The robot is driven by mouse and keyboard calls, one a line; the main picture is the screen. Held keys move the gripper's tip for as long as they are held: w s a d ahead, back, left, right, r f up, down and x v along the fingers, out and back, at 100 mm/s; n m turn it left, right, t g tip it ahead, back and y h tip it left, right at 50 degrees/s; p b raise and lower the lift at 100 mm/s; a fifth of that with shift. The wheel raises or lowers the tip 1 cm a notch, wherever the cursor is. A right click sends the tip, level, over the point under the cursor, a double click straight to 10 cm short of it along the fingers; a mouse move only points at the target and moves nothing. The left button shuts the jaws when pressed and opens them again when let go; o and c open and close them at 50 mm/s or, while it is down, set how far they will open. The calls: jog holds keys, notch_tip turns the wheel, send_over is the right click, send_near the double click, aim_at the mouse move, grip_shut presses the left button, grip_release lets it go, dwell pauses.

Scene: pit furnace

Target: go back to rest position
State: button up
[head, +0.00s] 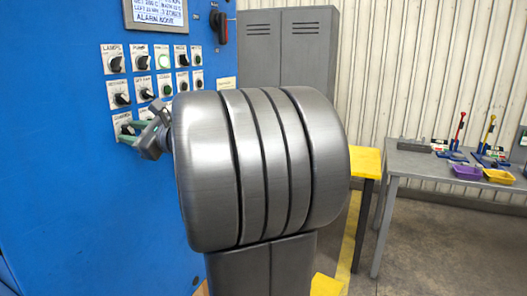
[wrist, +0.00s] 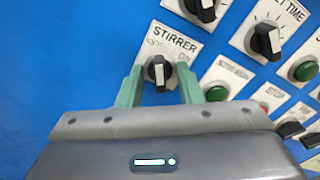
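My gripper (wrist: 160,78) is open, with its two green fingers on either side of the black STIRRER knob (wrist: 158,73) on the blue control panel (wrist: 60,60). Small gaps show between the knob and each finger, so it is not clamped. The knob's handle stands close to upright; I cannot tell its exact setting. In the head view my gripper (head: 127,133) is at the lower left of the panel's rows of switches, and my large grey arm link hides much of the panel's right side.
More knobs and a green button (wrist: 216,93) sit close to the right of the gripper. A display (head: 158,12) is above the switches. A grey cabinet (head: 288,45) stands behind.

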jog(key=shift+d, duration=0.1)
jog(key=b+v, duration=0.2)
jog(key=v, duration=1.1)
jog(key=p+x, duration=0.2)
jog(key=x, duration=1.1)
jog(key=shift+a+r+p, duration=0.15)
jog(key=shift+a+p, duration=0.1)
jog(key=shift+p, duration=0.1)
jog(key=shift+d+r+m+p, duration=0.1)
jog(key=shift+d+m+p, duration=0.1)
jog(key=shift+m+p, duration=0.8)
jog(key=m+p, duration=0.3)
jog(key=shift+m, duration=0.3)
jog(key=m+p, duration=0.5)
jog(key=m, duration=0.1)
jog(key=shift+w+m+p, duration=0.1)
jog(key=shift+m+p, duration=0.2)
jog(key=shift+s+d+f+b, duration=0.15)
jog(key=shift+s+d+b, duration=0.1)
jog(key=shift+d, duration=0.3)
jog(key=shift+s+d+f+b, duration=0.15)
jog(key=shift+s+d+b, duration=0.1)
jog(key=shift+d, duration=0.25)
jog(key=shift+d, duration=0.1)
